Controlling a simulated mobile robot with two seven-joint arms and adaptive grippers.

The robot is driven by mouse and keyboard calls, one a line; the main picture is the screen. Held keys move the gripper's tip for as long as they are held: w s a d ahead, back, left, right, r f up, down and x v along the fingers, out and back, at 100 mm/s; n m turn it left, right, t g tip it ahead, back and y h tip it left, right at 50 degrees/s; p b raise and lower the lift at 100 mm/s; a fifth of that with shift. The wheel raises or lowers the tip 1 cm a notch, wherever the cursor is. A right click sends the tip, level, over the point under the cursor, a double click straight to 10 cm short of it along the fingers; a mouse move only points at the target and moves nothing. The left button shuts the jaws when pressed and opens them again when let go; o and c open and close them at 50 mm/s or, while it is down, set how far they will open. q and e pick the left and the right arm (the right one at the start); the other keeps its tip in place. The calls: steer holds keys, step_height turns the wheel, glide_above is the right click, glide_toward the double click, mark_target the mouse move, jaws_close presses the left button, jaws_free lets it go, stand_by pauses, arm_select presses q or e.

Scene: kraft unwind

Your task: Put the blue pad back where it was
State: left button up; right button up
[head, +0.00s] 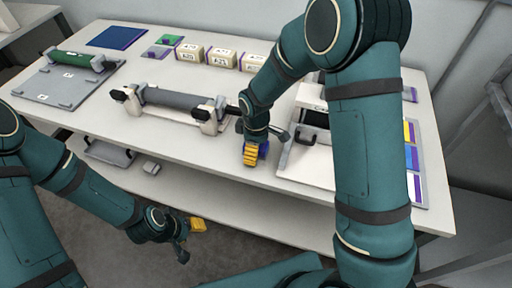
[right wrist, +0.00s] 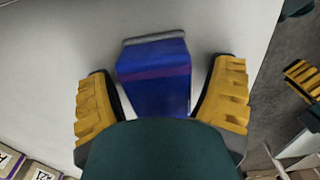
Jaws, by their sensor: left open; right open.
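A blue pad (right wrist: 154,75) with a purple stripe and a grey far edge lies between the two yellow fingers of my right gripper (right wrist: 162,98). The fingers are open, with a gap on each side of it. In the head view, my right gripper (head: 252,153) is low at the table's front edge, and only a small blue part of the pad (head: 263,149) shows beside its yellow finger. My left gripper (head: 192,227) is open and empty, below table height in front of the table.
A roller on a stand (head: 180,100) is left of my right gripper. A white machine (head: 308,125) is close on its right. Several labelled boxes (head: 221,57) and a dark blue panel (head: 117,37) are at the back. A lower shelf (head: 215,192) runs below the tabletop.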

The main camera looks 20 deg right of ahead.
steer(key=shift+r, duration=0.25)
step_height(320, 180, up, 12)
steer(key=p, duration=0.3)
steer(key=shift+f, duration=0.1)
stand_by(0.4)
